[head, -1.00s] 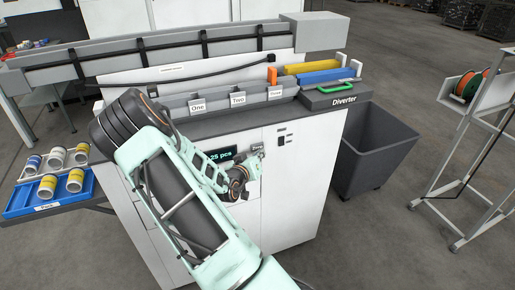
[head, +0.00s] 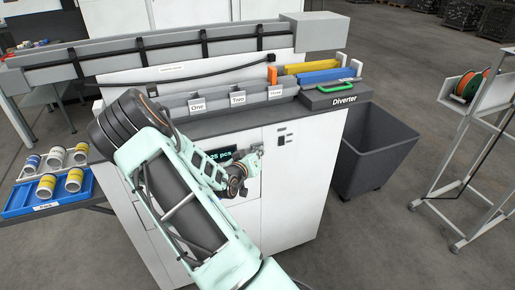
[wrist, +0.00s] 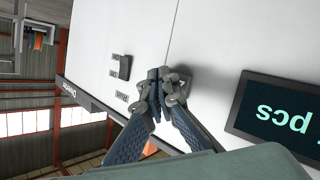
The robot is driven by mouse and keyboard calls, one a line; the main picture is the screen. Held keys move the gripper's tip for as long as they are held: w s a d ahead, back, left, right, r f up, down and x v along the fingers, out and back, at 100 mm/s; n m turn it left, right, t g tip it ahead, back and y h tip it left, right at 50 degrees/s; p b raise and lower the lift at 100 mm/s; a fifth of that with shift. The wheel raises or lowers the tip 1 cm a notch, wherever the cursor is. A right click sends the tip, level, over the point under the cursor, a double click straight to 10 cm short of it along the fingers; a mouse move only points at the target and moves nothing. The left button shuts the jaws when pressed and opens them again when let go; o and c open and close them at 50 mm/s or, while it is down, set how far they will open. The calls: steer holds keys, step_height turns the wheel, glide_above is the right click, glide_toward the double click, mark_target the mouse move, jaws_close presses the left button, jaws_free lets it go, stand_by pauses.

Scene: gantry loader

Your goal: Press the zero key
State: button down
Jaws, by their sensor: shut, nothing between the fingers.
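My gripper (head: 257,155) is shut and empty, with its fingertips at the white front panel of the machine, to the right of the dark display reading "25 pcs" (head: 219,155). In the wrist view the closed fingertips (wrist: 161,78) point at the white panel, close to a vertical door seam. The display (wrist: 286,112) shows upside down at the right there. I cannot tell whether the fingertips touch anything.
A dark switch (wrist: 123,66) with small labels sits on the panel across the seam; it also shows in the head view (head: 282,139). Above are the grey trough marked One, Two, Three (head: 210,105) and the Diverter ledge (head: 340,100). A grey bin (head: 375,150) stands at right.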

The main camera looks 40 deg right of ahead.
steer(key=shift+w, duration=0.2)
stand_by(0.4)
steer(key=shift+s+a, duration=0.15)
steer(key=shift+s, duration=0.6)
steer(key=shift+s, duration=0.15)
steer(key=s, duration=0.2)
steer(key=s+a+b, duration=0.1)
steer(key=s, duration=0.1)
steer(key=shift+s+a, duration=0.1)
steer(key=shift+s, duration=0.2)
stand_by(0.6)
